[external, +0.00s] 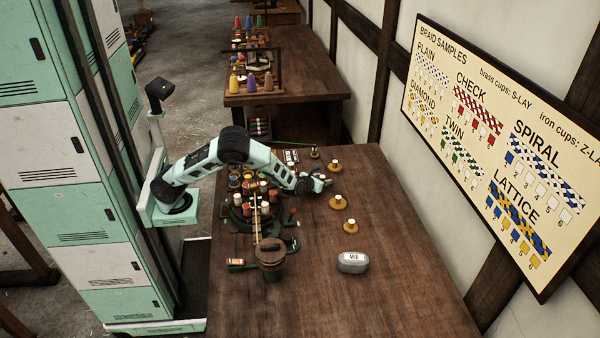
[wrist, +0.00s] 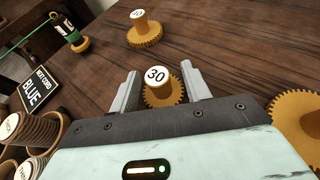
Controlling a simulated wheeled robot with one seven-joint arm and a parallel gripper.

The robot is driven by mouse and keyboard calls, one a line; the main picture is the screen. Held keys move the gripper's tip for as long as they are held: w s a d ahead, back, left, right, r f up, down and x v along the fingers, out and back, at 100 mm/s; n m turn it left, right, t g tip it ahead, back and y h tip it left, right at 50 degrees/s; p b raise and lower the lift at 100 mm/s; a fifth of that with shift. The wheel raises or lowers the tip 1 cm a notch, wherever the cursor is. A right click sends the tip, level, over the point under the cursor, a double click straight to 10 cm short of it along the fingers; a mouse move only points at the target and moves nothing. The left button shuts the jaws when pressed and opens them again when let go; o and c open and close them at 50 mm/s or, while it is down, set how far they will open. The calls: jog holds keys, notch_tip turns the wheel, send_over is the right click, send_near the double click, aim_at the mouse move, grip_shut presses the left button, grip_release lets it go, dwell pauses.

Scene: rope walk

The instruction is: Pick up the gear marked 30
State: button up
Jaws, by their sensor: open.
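The gear marked 30 (wrist: 165,92) is a brass toothed wheel with a knob and a white cap reading 30. In the wrist view it sits between the two fingers of my gripper (wrist: 158,88). The fingers are apart, one on each side of it, and I cannot tell whether they touch it. In the external view my gripper (external: 322,183) is low over the table, and the gear there is hidden or too small to make out.
Another brass gear (wrist: 145,32) stands farther off, and one more (wrist: 300,118) is at the right. A "NEXT CORD BLUE" sign (wrist: 40,88) and bobbins (wrist: 30,130) are at the left.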

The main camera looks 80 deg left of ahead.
grip_shut()
